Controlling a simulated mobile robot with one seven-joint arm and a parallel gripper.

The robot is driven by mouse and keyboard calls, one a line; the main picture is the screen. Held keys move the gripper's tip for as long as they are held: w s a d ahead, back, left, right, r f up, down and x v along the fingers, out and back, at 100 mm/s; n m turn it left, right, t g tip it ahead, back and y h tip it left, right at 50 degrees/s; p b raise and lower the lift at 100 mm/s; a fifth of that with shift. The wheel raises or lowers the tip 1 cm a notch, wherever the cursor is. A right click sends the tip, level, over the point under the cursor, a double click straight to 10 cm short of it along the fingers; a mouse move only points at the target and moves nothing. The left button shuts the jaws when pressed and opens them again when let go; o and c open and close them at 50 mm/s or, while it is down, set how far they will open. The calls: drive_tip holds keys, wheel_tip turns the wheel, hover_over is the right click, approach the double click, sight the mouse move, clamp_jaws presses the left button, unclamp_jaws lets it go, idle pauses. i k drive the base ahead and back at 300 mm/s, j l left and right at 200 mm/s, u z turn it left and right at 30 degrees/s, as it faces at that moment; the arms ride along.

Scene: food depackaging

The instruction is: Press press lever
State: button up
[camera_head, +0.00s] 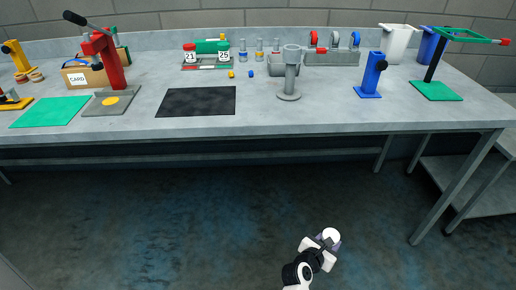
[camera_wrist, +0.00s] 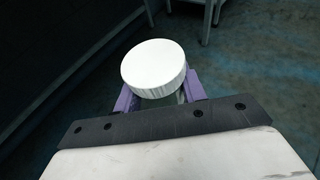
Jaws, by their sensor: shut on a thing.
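A red press (camera_head: 108,62) stands on a grey base at the left of the table. Its black lever (camera_head: 75,18) sticks up and to the left, with a dark knob at the end. A yellow disc (camera_head: 111,100) lies on the press base. My gripper (camera_head: 328,240) is low in front of the table, over the floor and far from the press. It is shut on a white round disc (camera_wrist: 154,64), held between purple fingers in the wrist view. The disc hides part of the fingertips.
The grey table (camera_head: 300,118) has a free front strip. A black mat (camera_head: 196,102) and a green mat (camera_head: 50,112) lie flat. A cardboard box (camera_head: 84,76) is behind the press. A grey stand (camera_head: 290,75), a blue stand (camera_head: 371,78) and a green-based frame (camera_head: 437,90) stand right.

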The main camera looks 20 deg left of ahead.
sight(111, 101)
drive_tip(key=k+j, duration=0.1)
drive_tip(key=j, duration=0.3)
drive_tip(key=k+j, duration=0.1)
drive_tip(key=j, duration=0.3)
drive_tip(key=k+j+z, duration=0.1)
drive_tip(key=j, duration=0.3)
drive_tip(key=k+j, duration=0.1)
drive_tip(key=j, duration=0.3)
drive_tip(key=k+j, duration=0.1)
drive_tip(key=j, duration=0.3)
drive_tip(key=k+j, duration=0.15)
drive_tip(key=j, duration=0.25)
drive_tip(key=k+j+z, duration=0.1)
drive_tip(key=j, duration=0.3)
drive_tip(key=k+j, duration=0.1)
drive_tip(key=j, duration=0.3)
